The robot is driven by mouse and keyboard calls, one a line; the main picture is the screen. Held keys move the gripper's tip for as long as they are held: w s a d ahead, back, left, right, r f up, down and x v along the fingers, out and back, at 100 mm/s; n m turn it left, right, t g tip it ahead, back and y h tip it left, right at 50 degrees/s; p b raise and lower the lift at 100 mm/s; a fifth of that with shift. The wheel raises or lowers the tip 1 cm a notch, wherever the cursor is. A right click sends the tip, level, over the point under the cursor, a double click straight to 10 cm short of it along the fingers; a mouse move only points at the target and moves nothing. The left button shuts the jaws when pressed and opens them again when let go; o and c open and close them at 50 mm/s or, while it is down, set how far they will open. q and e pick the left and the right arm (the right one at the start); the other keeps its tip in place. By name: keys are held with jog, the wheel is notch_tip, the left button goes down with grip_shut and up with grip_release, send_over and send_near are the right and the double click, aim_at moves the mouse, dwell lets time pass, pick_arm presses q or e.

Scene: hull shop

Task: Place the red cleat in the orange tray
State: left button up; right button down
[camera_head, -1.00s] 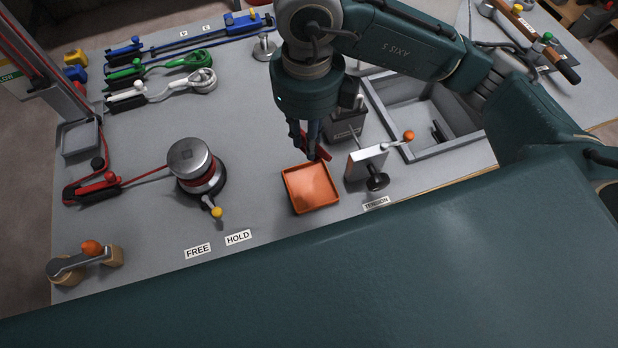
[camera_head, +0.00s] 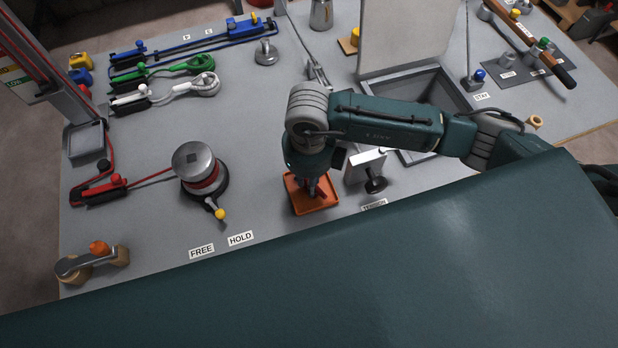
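The orange tray (camera_head: 310,205) lies on the grey bench near its front edge. My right gripper (camera_head: 318,191) points down over the tray, with its fingertips inside the tray's outline. The red cleat (camera_head: 326,186) shows as a small red piece between and beside the fingers, low over the tray. The fingers look shut on it. The gripper body hides part of the cleat and the tray's back edge, and I cannot tell whether the cleat touches the tray floor. My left gripper is not in view.
A metal block with a black knob (camera_head: 375,181) stands just right of the tray. A winch (camera_head: 196,163) with a yellow-tipped lever stands to its left. A recessed bin (camera_head: 445,90) lies behind my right arm. Bare bench lies between winch and tray.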

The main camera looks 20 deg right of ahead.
jog(key=shift+f, duration=0.1)
jog(key=c, duration=1.6)
grip_release()
jog(key=shift+o, duration=0.2)
jog(key=shift+r, duration=0.4)
notch_tip(320, 180, up, 12)
jog(key=b, duration=0.3)
jog(key=shift+f, duration=0.2)
